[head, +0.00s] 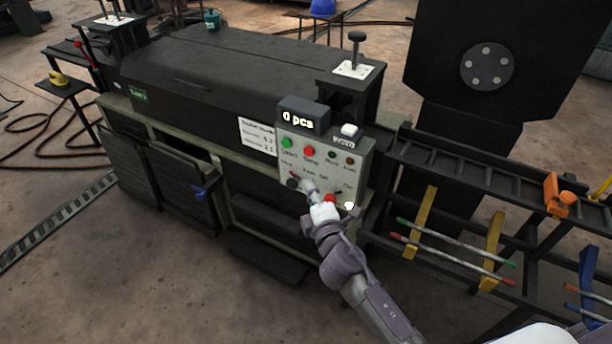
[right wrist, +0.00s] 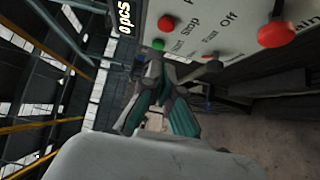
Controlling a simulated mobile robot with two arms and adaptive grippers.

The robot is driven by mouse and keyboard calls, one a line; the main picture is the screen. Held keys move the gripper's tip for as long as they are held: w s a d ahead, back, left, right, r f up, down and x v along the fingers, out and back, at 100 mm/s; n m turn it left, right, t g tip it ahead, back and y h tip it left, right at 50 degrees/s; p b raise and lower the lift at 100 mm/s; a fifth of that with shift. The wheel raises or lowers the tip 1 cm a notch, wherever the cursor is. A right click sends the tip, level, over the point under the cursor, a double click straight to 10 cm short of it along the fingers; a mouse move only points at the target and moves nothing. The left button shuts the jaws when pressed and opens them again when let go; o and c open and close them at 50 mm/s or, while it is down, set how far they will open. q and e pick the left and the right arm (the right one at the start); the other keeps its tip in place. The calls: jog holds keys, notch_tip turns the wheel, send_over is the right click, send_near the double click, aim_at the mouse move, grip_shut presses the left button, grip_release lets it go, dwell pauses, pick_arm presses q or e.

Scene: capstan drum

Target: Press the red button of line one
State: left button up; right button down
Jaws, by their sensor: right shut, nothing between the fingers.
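A grey control panel (head: 322,165) stands on the front of the dark machine. A red button (head: 309,151) sits in its upper row, right of a green button (head: 286,142). My right gripper (head: 309,184) is shut and empty in front of the panel's lower half. In the right wrist view, its fingers (right wrist: 158,72) are near the small red button (right wrist: 166,23) marked Stop and the green button (right wrist: 158,45); a larger red button (right wrist: 277,32) is at upper right. Contact cannot be told.
A black counter reading "0 pcs" (head: 304,116) sits atop the panel. A black knob (head: 292,182) and a white button (head: 349,205) are beside the gripper. A rack (head: 455,190) with coloured rods stands right. The floor in front is open.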

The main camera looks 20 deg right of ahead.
pick_arm(q)
jog(key=shift+s+a+f, duration=0.15)
jog(key=shift+s+a, duration=0.1)
jog(key=shift+s, duration=0.1)
pick_arm(e)
jog(key=shift+s, duration=1.05)
jog(key=s+d+f+m+g+p, duration=0.1)
jog(key=s+f+m+g, duration=0.3)
jog(key=f, duration=0.7)
jog(key=s+d+f+m+g+p, duration=0.1)
jog(key=s+f+g, duration=0.1)
jog(key=s+f, duration=0.6)
jog(key=s+d+f+m+g+p, duration=0.1)
jog(key=s+d+f+m+g, duration=0.15)
jog(key=f, duration=1.05)
pick_arm(q)
notch_tip(320, 180, up, 6)
jog(key=p, duration=0.3)
pick_arm(e)
jog(key=s+d+f+m+g, duration=0.1)
jog(key=s+f, duration=0.3)
jog(key=s, duration=0.7)
jog(key=s+d+f+m+g, duration=0.1)
jog(key=s+f+m+g, duration=0.3)
jog(key=s, duration=0.7)
jog(key=s+f+m+g, duration=0.3)
jog(key=s+f, duration=0.3)
jog(key=s, duration=0.5)
jog(key=shift+s+d, duration=0.15)
jog(key=shift+d, duration=0.25)
